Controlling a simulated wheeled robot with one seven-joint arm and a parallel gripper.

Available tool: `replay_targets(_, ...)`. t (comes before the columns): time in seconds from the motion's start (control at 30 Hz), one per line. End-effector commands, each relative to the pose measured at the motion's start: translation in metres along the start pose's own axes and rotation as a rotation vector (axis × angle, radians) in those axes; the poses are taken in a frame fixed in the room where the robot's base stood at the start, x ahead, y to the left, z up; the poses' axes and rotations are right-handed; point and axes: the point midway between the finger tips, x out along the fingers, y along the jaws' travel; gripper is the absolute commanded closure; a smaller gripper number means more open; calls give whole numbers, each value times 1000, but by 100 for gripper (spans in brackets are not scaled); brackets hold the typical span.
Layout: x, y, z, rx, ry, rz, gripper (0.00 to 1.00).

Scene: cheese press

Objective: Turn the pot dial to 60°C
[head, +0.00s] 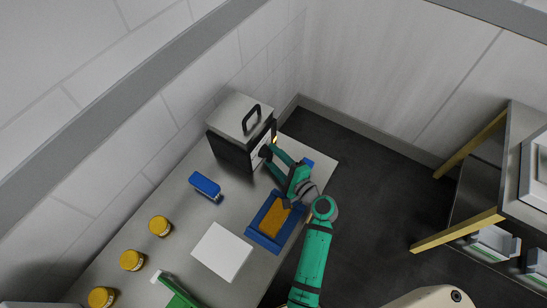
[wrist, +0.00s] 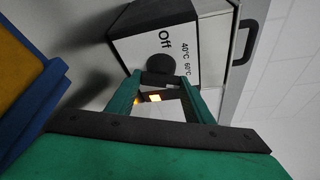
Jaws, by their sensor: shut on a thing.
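The pot (head: 228,150) is a dark box with a light lid and a black handle, at the back of the table in the head view. In the wrist view its white front panel (wrist: 205,45) fills the upper middle, with the marks Off, 40°C and 60°C. The round black dial (wrist: 160,66) sits on that panel. My gripper (head: 268,154) is at the pot's front face, its green fingers shut on the dial. The fingertips (wrist: 160,80) partly hide the dial, and I cannot tell which mark it points to.
A blue tray (head: 257,238) with an orange block lies below my arm. A blue object (head: 205,187), a white board (head: 222,251), several yellow-lidded jars (head: 160,226) and a green object (head: 178,293) are on the table (head: 185,215). A shelf unit (head: 500,160) stands right, across open floor.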

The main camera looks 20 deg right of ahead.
Motion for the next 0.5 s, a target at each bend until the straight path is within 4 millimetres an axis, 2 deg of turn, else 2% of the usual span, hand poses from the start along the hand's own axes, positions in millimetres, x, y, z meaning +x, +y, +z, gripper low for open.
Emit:
replay_targets(0.37,-1,2,0,-2,-1,2,76)
replay_targets(0.4,-1,2,0,-2,-1,2,44)
replay_targets(0.43,-1,2,0,-2,-1,2,36)
replay_targets(0.5,-1,1,0,-2,-1,1,34)
